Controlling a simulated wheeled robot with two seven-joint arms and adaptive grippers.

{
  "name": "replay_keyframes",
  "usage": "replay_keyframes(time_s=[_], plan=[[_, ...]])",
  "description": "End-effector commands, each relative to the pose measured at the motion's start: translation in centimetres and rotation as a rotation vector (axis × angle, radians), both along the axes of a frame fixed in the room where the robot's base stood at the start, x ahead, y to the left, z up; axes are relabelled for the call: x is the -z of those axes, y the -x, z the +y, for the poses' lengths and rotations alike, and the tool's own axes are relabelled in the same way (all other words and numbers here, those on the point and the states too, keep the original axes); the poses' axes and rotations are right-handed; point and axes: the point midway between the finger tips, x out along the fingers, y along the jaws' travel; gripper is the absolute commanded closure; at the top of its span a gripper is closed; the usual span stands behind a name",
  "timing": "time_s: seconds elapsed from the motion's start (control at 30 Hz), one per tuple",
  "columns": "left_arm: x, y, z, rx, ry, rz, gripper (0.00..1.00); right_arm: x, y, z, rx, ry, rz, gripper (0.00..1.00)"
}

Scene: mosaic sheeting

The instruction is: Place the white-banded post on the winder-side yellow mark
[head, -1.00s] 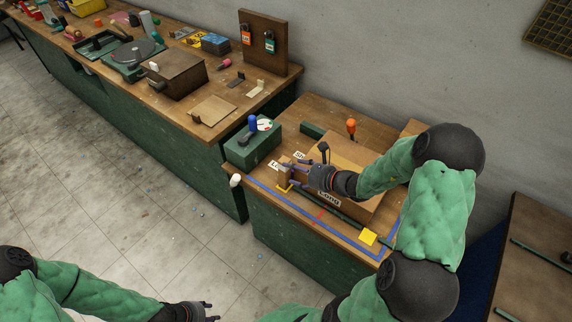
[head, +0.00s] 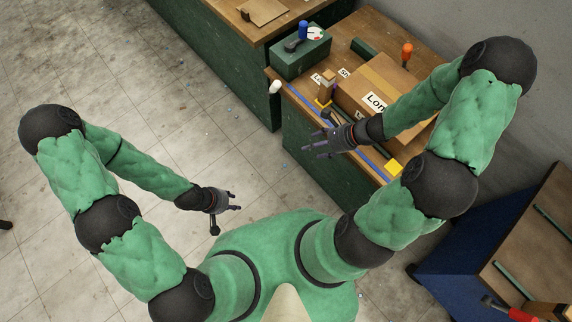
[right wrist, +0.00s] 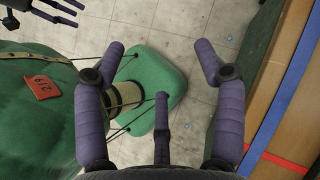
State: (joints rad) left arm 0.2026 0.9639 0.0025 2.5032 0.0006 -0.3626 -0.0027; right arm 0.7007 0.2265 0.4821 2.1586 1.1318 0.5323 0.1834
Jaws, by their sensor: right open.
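A small wooden post (head: 327,88) stands upright at the left end of the low table, on or right beside a yellow mark (head: 320,103). Its band is too small to make out. A second yellow patch (head: 395,167) lies near the right end of the blue line. My right gripper (head: 312,145) is open and empty, over the table's front edge, apart from the post. The right wrist view shows its spread fingers (right wrist: 160,75) with only floor and my base beneath. My left gripper (head: 240,200) is away from the table, over the floor, its fingers apart and empty.
A large cardboard box (head: 375,85) fills the table's middle. A green box (head: 300,58) with a blue-handled item stands at the left corner. An orange-topped tool (head: 406,55) stands behind. A white knob (head: 276,87) sits at the corner. Blue tape (head: 372,157) runs along the front edge.

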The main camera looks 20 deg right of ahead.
Motion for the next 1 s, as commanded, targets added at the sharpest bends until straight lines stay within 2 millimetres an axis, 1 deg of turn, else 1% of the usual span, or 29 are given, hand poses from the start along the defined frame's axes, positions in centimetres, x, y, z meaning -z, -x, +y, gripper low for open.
replay_keyframes(time_s=[0.03, 0.1, 0.23, 0.3, 0.37, 0.4, 0.5, 0.6, 0.73, 0.83, 1.0], plan=[[0.0, 0.0, 0.0, 0.0, 0.0, 0.0, 0.6, 1.7, 1.5, 1.8, -0.142, 0.05, 0.016, 0.29], [0.0, 0.0, 0.0, 0.0, 0.0, 0.0, 0.6, 3.7, 3.5, 3.2, -0.333, 0.131, 0.015, 0.29], [0.0, 0.0, 0.0, 0.0, 0.0, 0.0, 0.6, 6.9, 6.1, 4.9, -0.685, 0.277, -0.045, 0.29], [0.0, 0.0, 0.0, 0.0, 0.0, 0.0, 0.6, 8.4, 6.8, 5.7, -0.868, 0.349, -0.108, 0.29], [0.0, 0.0, 0.0, 0.0, 0.0, 0.0, 0.6, 9.5, 7.1, 6.5, -1.019, 0.405, -0.178, 0.29], [0.0, 0.0, 0.0, 0.0, 0.0, 0.0, 0.6, 10.1, 7.2, 7.1, -1.113, 0.438, -0.231, 0.29], [0.0, 0.0, 0.0, 0.0, 0.0, 0.0, 0.6, 11.3, 6.9, 8.9, -1.311, 0.503, -0.376, 0.29], [0.0, 0.0, 0.0, 0.0, 0.0, 0.0, 0.6, 12.0, 6.6, 10.8, -1.451, 0.543, -0.51, 0.29], [0.0, 0.0, 0.0, 0.0, 0.0, 0.0, 0.6, 12.3, 6.4, 12.5, -1.547, 0.566, -0.624, 0.29], [0.0, 0.0, 0.0, 0.0, 0.0, 0.0, 0.6, 12.3, 6.3, 13.0, -1.573, 0.573, -0.662, 0.29], [0.0, 0.0, 0.0, 0.0, 0.0, 0.0, 0.6, 12.3, 6.3, 13.0, -1.575, 0.574, -0.665, 0.29]])
